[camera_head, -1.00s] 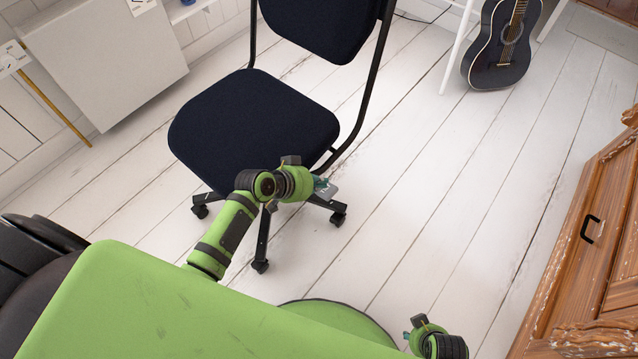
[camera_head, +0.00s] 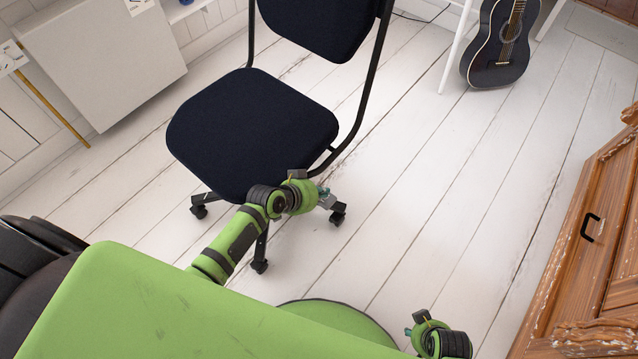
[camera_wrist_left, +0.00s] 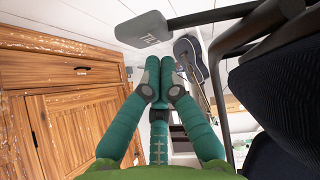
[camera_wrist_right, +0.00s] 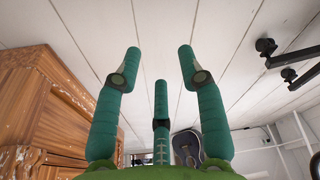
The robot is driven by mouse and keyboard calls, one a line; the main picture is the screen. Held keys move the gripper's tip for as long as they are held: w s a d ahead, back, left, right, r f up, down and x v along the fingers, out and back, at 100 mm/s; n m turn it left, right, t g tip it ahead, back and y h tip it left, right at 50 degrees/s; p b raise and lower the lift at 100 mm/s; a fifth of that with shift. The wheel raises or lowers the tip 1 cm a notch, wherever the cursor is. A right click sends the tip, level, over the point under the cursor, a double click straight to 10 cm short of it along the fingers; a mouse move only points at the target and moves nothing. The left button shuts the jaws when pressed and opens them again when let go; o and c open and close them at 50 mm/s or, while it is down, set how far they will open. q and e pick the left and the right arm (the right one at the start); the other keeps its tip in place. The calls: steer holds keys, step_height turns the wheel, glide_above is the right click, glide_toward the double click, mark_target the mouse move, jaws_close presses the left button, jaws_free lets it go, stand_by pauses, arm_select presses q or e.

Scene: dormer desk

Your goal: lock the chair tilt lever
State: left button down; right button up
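The tilt lever shows in the left wrist view as a dark rod with a grey-green paddle (camera_wrist_left: 143,28) marked "TILT". It reaches out from the office chair (camera_head: 252,130), whose dark seat edge (camera_wrist_left: 285,95) fills the right of that view. My left gripper (camera_head: 325,195) is at the near right side of the seat, low beside it. In the left wrist view its fingers (camera_wrist_left: 160,75) are closed together with nothing visible between them. The paddle appears just above the fingertips in the picture; contact cannot be told. My right gripper (camera_wrist_right: 158,55) is open and empty, away from the chair.
A carved wooden cabinet (camera_head: 590,240) stands on the right. A dark guitar (camera_head: 500,45) leans at the back right. A grey panel (camera_head: 105,60) is at the back left. The white plank floor (camera_head: 430,190) between chair and cabinet is clear.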

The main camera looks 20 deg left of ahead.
arm_select(q)
steer(key=shift+r+p, duration=0.8)
arm_select(e)
steer(key=shift+v, duration=0.85)
steer(key=shift+w+f, duration=0.1)
steer(key=shift+w, duration=0.15)
arm_select(q)
steer(key=shift+r, duration=0.15)
steer(key=shift+r+p, duration=0.95)
steer(key=shift+p, duration=0.2)
steer(key=d+r+p+v, duration=0.1)
steer(key=p+v, duration=0.4)
steer(key=v, duration=0.6)
arm_select(e)
steer(key=shift+s+d+f+t, duration=0.25)
steer(key=shift+s+f+t, duration=0.1)
steer(key=shift+s+f, duration=0.3)
steer(key=shift+s+d+f+t, duration=0.3)
steer(key=shift+s+f, duration=0.25)
steer(key=shift+f, duration=0.2)
steer(key=shift+s+d+f+t, duration=0.2)
steer(key=shift+s+f+t, duration=0.15)
steer(key=shift+s+f, duration=0.3)
